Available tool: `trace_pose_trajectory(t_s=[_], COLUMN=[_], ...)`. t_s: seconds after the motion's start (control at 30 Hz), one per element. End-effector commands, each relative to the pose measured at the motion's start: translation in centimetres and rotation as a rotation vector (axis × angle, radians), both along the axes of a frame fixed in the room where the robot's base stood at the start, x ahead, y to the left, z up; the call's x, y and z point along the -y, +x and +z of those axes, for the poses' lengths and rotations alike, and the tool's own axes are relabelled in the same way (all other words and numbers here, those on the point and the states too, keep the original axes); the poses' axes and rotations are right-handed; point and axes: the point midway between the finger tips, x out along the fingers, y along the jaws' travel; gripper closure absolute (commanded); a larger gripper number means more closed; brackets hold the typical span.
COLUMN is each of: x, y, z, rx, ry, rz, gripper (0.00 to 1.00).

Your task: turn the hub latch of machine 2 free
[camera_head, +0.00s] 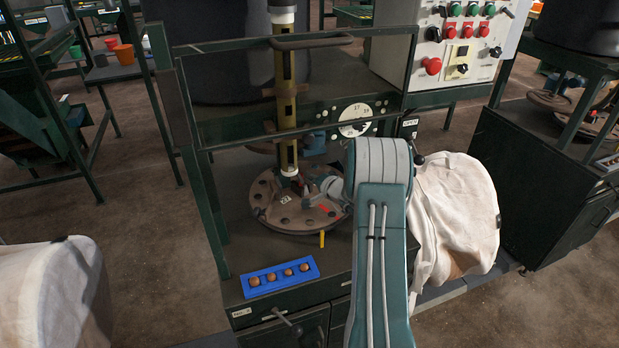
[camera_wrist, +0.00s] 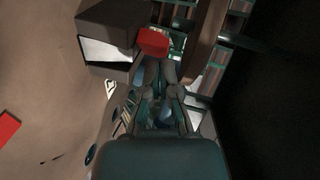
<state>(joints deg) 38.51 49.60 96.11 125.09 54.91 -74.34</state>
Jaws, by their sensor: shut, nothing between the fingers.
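The round brown hub plate (camera_head: 270,217) with bolt holes lies on the machine's bench in the head view, at the foot of the upright yellow-and-dark column (camera_head: 286,100). My gripper (camera_head: 309,190) reaches in from the right, low over the plate beside the column's foot. In the wrist view my gripper (camera_wrist: 157,92) is shut and empty. Just beyond its fingertips is a small red-ended part (camera_wrist: 153,42), perhaps the hub latch; I cannot tell whether the fingers touch it. My arm and gripper hide part of the plate's right side.
A green guard frame (camera_head: 190,130) stands around the column, with a bar handle (camera_head: 312,41) across the top. A blue tray (camera_head: 270,280) with several brown balls sits at the bench front. A white bag (camera_head: 455,210) hangs at right. A control panel (camera_head: 460,45) stands behind.

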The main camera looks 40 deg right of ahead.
Motion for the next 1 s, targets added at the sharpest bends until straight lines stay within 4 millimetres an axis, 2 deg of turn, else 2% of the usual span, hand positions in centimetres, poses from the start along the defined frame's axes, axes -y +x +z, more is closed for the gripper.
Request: trace_pose_trajectory(t_s=[0.43, 1.0], x=[-0.05, -0.44], y=[0.08, 0.73], z=[-0.07, -0.39], rx=[0.0, -0.001], ry=[0.0, 0.0], rz=[0.01, 0.14], gripper=[1.0, 1.0])
